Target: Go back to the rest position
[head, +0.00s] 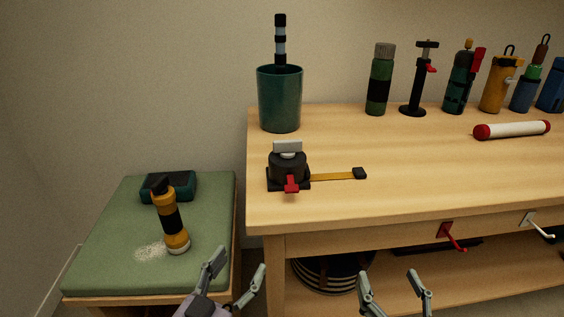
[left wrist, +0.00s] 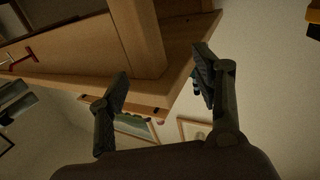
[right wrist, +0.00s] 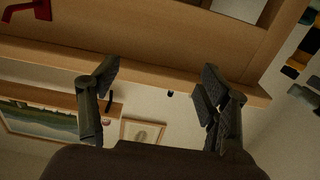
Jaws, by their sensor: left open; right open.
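My left gripper (head: 236,273) is at the bottom of the head view, in front of the green-cushioned seat and left of the table's front leg. It is open and empty; its spread fingers also show in the left wrist view (left wrist: 160,85). My right gripper (head: 393,287) is at the bottom of the head view, in front of the table's lower shelf. It is open with nothing between its fingers, as the right wrist view (right wrist: 155,90) also shows. Neither gripper appears to touch anything.
A wooden table (head: 400,205) bears a green cup (head: 280,100), a tape measure (head: 288,170), a red-capped white tube (head: 512,130) and several bottles and tools. Red (head: 453,237) and white (head: 537,225) hooks jut from its front.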

